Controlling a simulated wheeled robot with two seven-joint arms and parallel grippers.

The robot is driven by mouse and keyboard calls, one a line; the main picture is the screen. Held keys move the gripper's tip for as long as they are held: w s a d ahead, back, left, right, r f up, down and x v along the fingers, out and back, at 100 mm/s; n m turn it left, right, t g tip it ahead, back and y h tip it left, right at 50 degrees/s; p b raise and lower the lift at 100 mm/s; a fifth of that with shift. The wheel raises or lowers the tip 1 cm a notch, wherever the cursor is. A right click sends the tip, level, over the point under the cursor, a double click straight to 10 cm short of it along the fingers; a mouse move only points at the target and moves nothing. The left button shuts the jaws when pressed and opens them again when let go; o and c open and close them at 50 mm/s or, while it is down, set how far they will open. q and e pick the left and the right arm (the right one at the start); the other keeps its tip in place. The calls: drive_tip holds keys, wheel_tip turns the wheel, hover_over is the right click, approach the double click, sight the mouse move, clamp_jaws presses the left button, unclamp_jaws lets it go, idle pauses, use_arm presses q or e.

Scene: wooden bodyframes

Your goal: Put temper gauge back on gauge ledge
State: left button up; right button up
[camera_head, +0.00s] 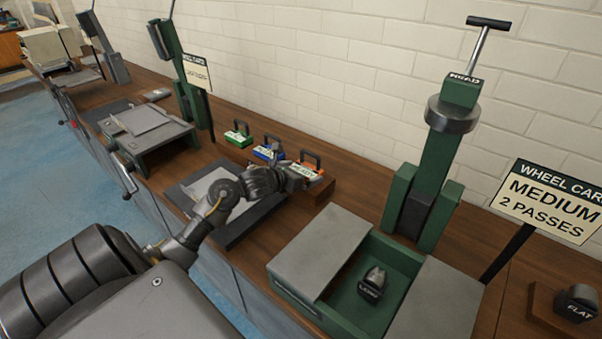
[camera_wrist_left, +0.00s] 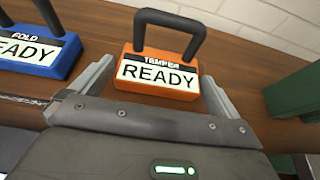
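The orange tamper gauge (camera_head: 307,171), with a black handle and a "READY" label, stands upright on the wooden gauge ledge (camera_head: 322,190). In the left wrist view the gauge (camera_wrist_left: 158,72) is straight ahead, its label facing me. My left gripper (camera_head: 285,178) is at the ledge in front of it. In the left wrist view the fingers of the left gripper (camera_wrist_left: 158,80) are spread, one at each side of the gauge's lower part. I cannot tell whether they touch it. My right gripper is not in view.
A blue fold gauge (camera_wrist_left: 40,55) and a green gauge (camera_head: 238,135) stand to the left. A green press box (camera_head: 300,300) with a dark "LONG" block (camera_head: 373,283) is at right. A wheel card sign (camera_head: 550,203) stands further right. A grey tray (camera_head: 240,232) lies below my arm.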

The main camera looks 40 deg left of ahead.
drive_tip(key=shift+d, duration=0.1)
use_arm(q)
drive_tip(key=shift+r, duration=0.2)
drive_tip(key=v, duration=1)
drive_tip(key=shift+s, duration=0.25)
drive_tip(key=shift+s+d+r, duration=0.1)
drive_tip(key=shift+s+r, duration=0.25)
drive_tip(key=shift+s, duration=0.3)
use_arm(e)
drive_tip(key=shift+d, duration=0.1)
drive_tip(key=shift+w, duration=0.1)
